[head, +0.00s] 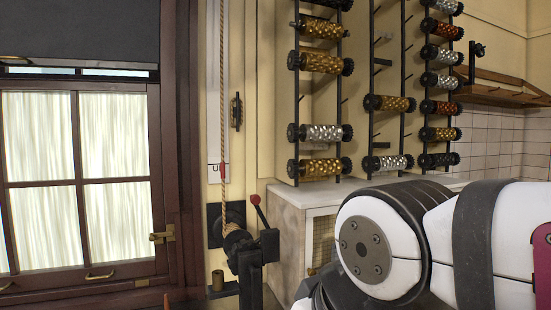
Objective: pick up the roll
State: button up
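Several patterned rolls with dark toothed ends hang on upright black racks on the back wall. The left rack holds a gold roll (322,62), a silver roll (322,132) and a lower gold roll (322,168), with more above. The right rack holds several gold, silver, copper and dark rolls. I cannot tell which one the task means. My white arm crosses the lower right, in front of the counter. My gripper is out of view.
A pale counter (293,196) stands below the racks. A winch with a red-knobbed lever (256,204) and a taut rope (222,90) stands left of it. A wooden shelf (505,94) juts out at right. A window (85,180) fills the left.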

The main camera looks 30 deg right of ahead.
aim_at(448, 160)
jog(key=z, duration=1.7)
jog(key=i+l+u, duration=0.25)
jog(key=i+l, duration=0.25)
jog(key=l, duration=0.15)
jog(key=i+l+u, duration=0.25)
jog(key=i+l, duration=0.2)
jog(key=l, duration=0.3)
